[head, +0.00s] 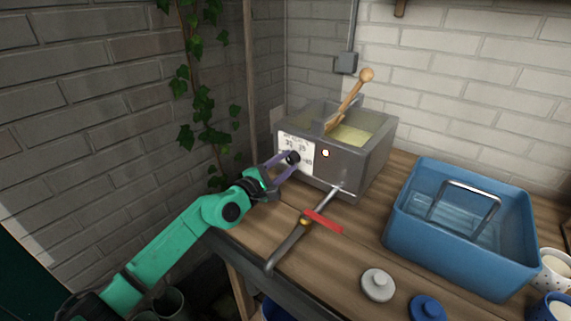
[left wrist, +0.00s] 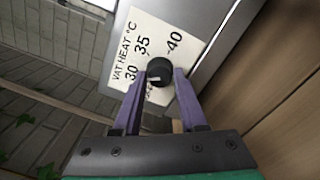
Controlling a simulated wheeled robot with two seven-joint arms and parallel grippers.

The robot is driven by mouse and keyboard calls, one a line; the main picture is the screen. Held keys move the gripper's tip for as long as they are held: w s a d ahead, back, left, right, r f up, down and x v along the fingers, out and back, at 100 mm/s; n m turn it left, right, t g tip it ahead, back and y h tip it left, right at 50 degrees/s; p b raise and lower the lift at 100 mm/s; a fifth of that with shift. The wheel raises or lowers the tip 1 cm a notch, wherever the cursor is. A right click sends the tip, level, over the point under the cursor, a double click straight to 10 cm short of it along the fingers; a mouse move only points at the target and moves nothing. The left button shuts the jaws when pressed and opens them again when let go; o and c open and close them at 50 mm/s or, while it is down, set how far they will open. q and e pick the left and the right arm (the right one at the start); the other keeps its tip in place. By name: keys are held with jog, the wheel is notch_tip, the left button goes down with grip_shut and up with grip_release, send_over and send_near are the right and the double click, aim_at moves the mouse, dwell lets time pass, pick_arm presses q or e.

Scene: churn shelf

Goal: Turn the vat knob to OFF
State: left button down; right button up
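The grey vat (head: 348,169) stands on the wooden bench against the corner walls. A white label marked VAT HEAT °C, with 30, 35 and 40 legible, is on its front (left wrist: 150,42). The round black vat knob (left wrist: 159,69) sits at the label's lower edge and shows in the head view (head: 292,157). A pale pointer mark on it faces down in the left wrist view, toward small lettering partly hidden by the gripper. My left gripper (left wrist: 160,76) has its purple fingers on both sides of the knob, seemingly touching it. My right gripper is not in view.
A metal pipe (head: 289,246) with a red lever (head: 323,221) runs from the vat to the bench front. A wooden-handled paddle (head: 350,96) stands in the vat. A blue tub (head: 458,264) and lids lie right.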

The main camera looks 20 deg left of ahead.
pick_arm(q)
jog(key=shift+n, duration=0.4)
jog(key=n+p, duration=0.1)
jog(key=n, duration=0.4)
jog(key=shift+p, duration=0.3)
jog(key=n+p, duration=0.1)
jog(key=n, duration=0.5)
jog(key=shift+f, duration=0.1)
jog(key=shift+c, duration=2.3)
grip_release()
jog(key=shift+s, duration=0.1)
